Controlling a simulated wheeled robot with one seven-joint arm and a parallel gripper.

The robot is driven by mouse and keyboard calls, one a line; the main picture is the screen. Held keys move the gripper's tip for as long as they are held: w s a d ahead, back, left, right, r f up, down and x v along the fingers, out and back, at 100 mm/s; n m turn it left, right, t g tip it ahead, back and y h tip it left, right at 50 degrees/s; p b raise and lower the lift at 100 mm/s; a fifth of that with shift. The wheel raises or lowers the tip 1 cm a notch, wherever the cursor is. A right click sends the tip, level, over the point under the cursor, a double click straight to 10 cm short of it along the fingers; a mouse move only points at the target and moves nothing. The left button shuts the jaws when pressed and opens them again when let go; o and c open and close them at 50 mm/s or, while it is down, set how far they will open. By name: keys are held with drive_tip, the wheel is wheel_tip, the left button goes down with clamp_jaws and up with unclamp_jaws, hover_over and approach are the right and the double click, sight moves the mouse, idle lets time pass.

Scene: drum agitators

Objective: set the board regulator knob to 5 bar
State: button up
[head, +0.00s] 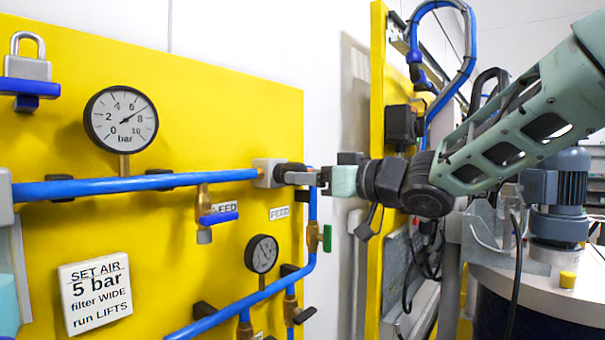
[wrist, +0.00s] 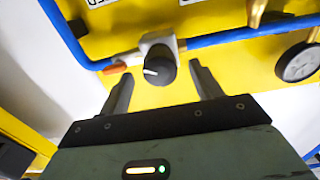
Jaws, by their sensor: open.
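The regulator (head: 268,173) is a pale grey block on the blue pipe, with a black knob (head: 287,171) facing my gripper. In the wrist view the round black knob (wrist: 158,70) has a white pointer line toward the left. My gripper (head: 316,178) is open in front of it, with one finger on each side of the knob and gaps showing. I cannot tell how far the fingertips overlap it in depth. The large gauge (head: 121,120) has its needle between 6 and 8, near 7 bar. A white sign (head: 95,294) reads "SET AIR 5 bar".
The blue pipe (head: 130,185) runs along the yellow panel (head: 210,90). A smaller gauge (head: 262,254), a green-handled valve (head: 327,238) and a blue-handled valve (head: 219,217) sit close below. A padlock (head: 28,70) hangs upper left. A motor (head: 558,195) stands at right.

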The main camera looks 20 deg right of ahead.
drive_tip(key=shift+x, duration=1.2)
drive_tip(key=c, duration=1)
drive_tip(key=shift+o, duration=0.2)
drive_tip(key=shift+m+p, duration=0.3)
drive_tip(key=shift+p, duration=0.3)
drive_tip(key=m+p, duration=0.2)
drive_tip(key=shift+r+p, duration=0.15)
drive_tip(key=shift+p, duration=0.2)
drive_tip(key=shift+m+p, duration=1.15)
drive_tip(key=shift+m, duration=0.45)
drive_tip(key=shift+f, duration=0.2)
